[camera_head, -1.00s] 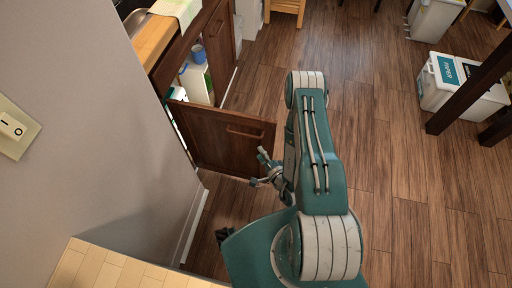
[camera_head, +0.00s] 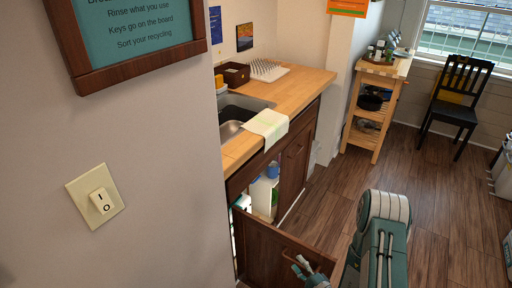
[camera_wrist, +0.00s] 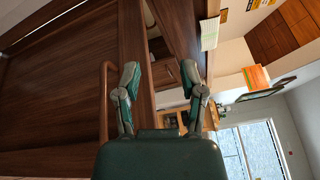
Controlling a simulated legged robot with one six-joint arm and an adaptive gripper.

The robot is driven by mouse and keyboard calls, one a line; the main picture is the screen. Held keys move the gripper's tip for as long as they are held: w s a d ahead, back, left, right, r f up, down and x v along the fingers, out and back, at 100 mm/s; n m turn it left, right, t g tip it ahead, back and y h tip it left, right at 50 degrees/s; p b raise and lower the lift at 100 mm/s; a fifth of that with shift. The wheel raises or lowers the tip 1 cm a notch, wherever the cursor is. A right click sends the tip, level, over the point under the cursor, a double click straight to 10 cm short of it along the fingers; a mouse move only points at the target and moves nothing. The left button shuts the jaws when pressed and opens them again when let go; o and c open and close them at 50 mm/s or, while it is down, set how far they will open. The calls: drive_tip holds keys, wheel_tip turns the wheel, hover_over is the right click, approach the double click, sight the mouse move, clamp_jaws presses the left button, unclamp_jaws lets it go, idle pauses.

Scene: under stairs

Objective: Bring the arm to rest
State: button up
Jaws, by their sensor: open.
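My gripper (camera_head: 308,272) shows at the bottom edge of the head view, in front of the open brown cabinet door (camera_head: 262,252) and close to its bar handle. In the wrist view my gripper (camera_wrist: 160,76) has its two green fingers spread, with nothing held between them. The door handle (camera_wrist: 104,95) is left of the left finger there, outside the jaws. I cannot tell whether a finger touches the door. My green and white arm is at the lower right of the head view, partly cut off by the frame.
The wall with a light switch (camera_head: 97,199) fills the left. The counter (camera_head: 300,88) with a sink and a cloth (camera_head: 266,128) stands above the open cabinet. A wooden cart (camera_head: 375,105) and a black chair (camera_head: 459,98) stand farther back. Wooden floor is free between them and the cabinet.

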drive_tip(key=s+a+r+n+g+y, duration=0.25)
drive_tip(key=a+r+n+g, duration=0.2)
drive_tip(key=r, duration=0.35)
drive_tip(key=s+a+r+n+g+y, duration=0.1)
drive_tip(key=s+a+r+n+g, duration=0.25)
drive_tip(key=r+g, duration=0.35)
drive_tip(key=s+a+r+n+g+y, duration=0.1)
drive_tip(key=s+a+r+n+g, duration=0.25)
drive_tip(key=r, duration=0.55)
drive_tip(key=s+d+r+n+t+h, duration=0.3)
drive_tip(key=s+d+r+t+h, duration=0.2)
drive_tip(key=s+d+r+h, duration=0.5)
wheel_tip(320, 180, up, 3)
drive_tip(key=d+h, duration=0.2)
drive_tip(key=h, duration=0.2)
drive_tip(key=shift+d, duration=0.35)
drive_tip(key=shift+s+f+n, duration=0.1)
drive_tip(key=shift+n, duration=0.15)
